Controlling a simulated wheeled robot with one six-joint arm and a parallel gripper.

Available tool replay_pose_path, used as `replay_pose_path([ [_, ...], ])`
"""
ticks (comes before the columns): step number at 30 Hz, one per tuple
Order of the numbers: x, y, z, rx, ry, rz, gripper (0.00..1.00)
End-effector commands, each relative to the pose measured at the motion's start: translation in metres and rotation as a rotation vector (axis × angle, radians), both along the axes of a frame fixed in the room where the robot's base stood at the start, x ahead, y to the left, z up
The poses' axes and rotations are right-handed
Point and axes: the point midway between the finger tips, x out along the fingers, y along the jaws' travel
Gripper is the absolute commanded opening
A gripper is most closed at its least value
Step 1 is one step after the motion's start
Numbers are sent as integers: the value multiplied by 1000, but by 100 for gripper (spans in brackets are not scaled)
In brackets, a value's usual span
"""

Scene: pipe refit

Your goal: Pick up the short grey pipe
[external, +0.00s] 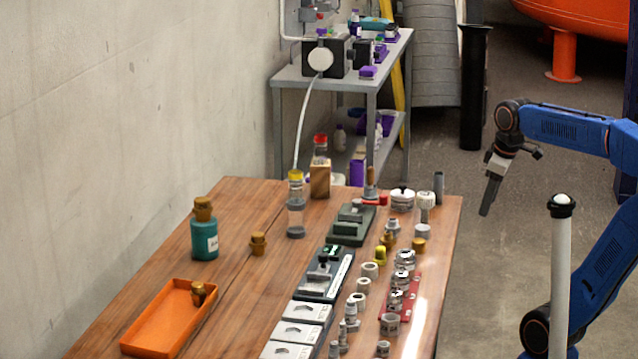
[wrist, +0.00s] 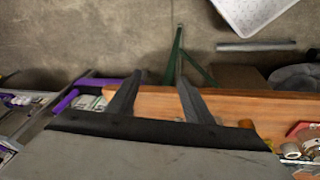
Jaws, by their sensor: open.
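A short grey pipe (external: 438,187) stands upright near the far right corner of the wooden table in the external view. My gripper (external: 486,208) hangs in the air to the right of the table, pointing down, apart from this pipe. In the wrist view, the two fingers of my gripper (wrist: 160,79) are spread with nothing between them. A grey rod or pipe (wrist: 256,46) lies on the floor in the wrist view; I cannot tell its length. The upright pipe is not clearly visible there.
The wooden table (external: 262,205) holds several fittings along its right side, close to the grey pipe. An orange tray (external: 150,338) is at the front left. A metal shelf (external: 290,77) stands behind. A white post (external: 561,270) rises in front of my arm.

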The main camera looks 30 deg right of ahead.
Motion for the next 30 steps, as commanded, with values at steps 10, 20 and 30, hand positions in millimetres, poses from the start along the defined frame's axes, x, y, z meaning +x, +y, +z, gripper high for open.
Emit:
replay_pose_path([
  [10, 88, 11, 78, -127, 128, 576, 46],
  [20, 162, 23, 127, -180, 221, 1091, 46],
  [30, 182, 27, 130, -185, 246, 1262, 46],
])
